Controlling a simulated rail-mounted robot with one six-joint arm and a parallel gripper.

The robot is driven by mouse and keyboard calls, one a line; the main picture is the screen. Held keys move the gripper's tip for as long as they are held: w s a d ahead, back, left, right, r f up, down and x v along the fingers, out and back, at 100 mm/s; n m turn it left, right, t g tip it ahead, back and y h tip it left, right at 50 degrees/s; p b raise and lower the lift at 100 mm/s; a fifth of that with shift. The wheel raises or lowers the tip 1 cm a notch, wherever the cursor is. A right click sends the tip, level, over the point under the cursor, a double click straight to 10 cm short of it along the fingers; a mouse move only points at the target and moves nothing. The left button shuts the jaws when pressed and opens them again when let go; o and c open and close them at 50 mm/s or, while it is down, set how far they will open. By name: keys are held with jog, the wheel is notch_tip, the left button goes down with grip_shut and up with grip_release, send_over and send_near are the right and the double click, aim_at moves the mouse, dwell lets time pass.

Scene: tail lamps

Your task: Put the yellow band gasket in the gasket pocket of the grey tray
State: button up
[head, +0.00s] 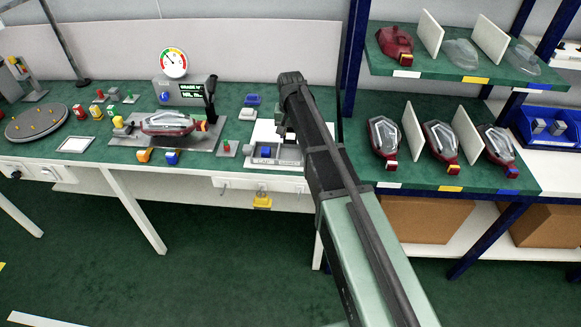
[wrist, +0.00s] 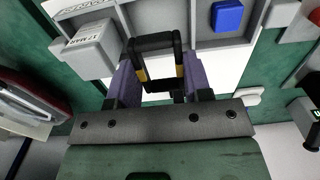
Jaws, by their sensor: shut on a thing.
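My gripper (wrist: 160,72) is shut on the yellow band gasket (wrist: 153,43), a black loop with yellow bands on its sides, held between the two purple fingers in the wrist view. The grey tray (wrist: 206,46) lies behind and below the gasket in that view; its compartment walls show on both sides. In the head view the grey tray (head: 290,163) is on the bench, just left of my forearm, and my gripper is over its upper part. The arm hides part of the tray there, and the gasket cannot be made out. I cannot tell which compartment is the gasket pocket, or whether the gasket touches the tray.
A blue block (wrist: 228,16) sits in a tray compartment. A red lamp in a fixture (head: 168,123) is further left. Shelves with lamps (head: 440,140) stand right of my arm.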

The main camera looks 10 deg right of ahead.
aim_at(291, 156)
notch_tip(291, 156, down, 8)
jog(key=b, duration=0.6)
jog(key=shift+f, duration=0.15)
jog(key=shift+r+p, duration=0.3)
jog(key=shift+f, duration=0.2)
jog(key=o, duration=0.7)
jog(key=shift+r, duration=0.1)
notch_tip(291, 156, up, 12)
jog(key=r+p, duration=0.1)
jog(key=p, duration=1.1)
jog(key=s+n, duration=0.1)
jog(key=s, duration=0.8)
jog(key=s+n, duration=0.1)
jog(key=s, duration=0.8)
jog(key=s+f+n, duration=0.1)
jog(key=s, duration=0.8)
jog(key=shift+s, duration=0.3)
